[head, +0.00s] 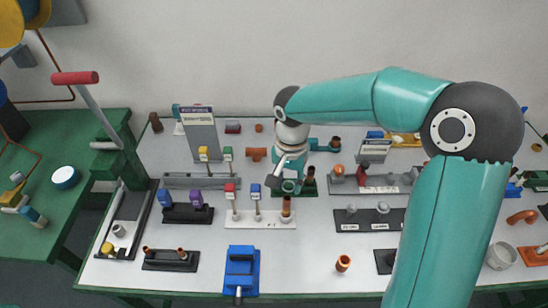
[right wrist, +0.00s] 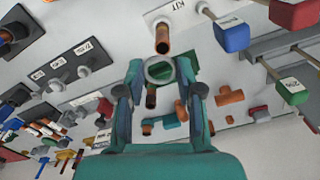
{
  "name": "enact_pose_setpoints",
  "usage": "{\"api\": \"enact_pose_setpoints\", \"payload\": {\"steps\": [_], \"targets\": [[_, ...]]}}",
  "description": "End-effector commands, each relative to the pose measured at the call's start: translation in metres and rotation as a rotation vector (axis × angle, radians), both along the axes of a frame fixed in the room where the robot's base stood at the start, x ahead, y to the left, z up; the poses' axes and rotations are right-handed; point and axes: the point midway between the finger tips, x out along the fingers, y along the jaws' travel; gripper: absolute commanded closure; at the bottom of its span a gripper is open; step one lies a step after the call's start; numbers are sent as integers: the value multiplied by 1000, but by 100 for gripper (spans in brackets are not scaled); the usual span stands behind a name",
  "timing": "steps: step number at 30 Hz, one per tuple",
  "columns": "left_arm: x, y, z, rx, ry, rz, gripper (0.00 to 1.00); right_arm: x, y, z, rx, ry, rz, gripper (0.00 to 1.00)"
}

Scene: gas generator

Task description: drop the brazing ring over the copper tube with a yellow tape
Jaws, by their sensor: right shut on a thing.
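My right gripper (head: 291,186) hangs over the middle of the white table. In the right wrist view its two fingers (right wrist: 161,80) are shut on a grey ring (right wrist: 160,71), which I take as the brazing ring. A copper tube (head: 286,206) stands upright on a white board, just in front of the gripper; it also shows in the right wrist view (right wrist: 162,40), apart from the ring. Another copper tube (head: 311,174) stands on a green base beside the gripper. I cannot make out yellow tape on either tube. My left gripper is not in view.
The white board (head: 262,222) also carries red and blue capped levers. A sign stand (head: 200,135), a blue clamp-like block (head: 241,270) and dark racks (head: 170,260) stand around. A short copper piece (head: 343,263) stands at the front. Bare table lies between the blue block and this piece.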

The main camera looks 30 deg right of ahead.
Motion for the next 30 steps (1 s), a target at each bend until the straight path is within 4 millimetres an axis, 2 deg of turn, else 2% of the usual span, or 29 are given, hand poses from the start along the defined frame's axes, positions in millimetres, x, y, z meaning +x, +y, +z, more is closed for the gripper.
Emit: {"api": "enact_pose_setpoints", "payload": {"steps": [16,30], "targets": [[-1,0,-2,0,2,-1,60,-1,0,2,-1,2,-11,76],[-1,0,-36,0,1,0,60,-1,0,-37,-1,3,-11,76]]}}
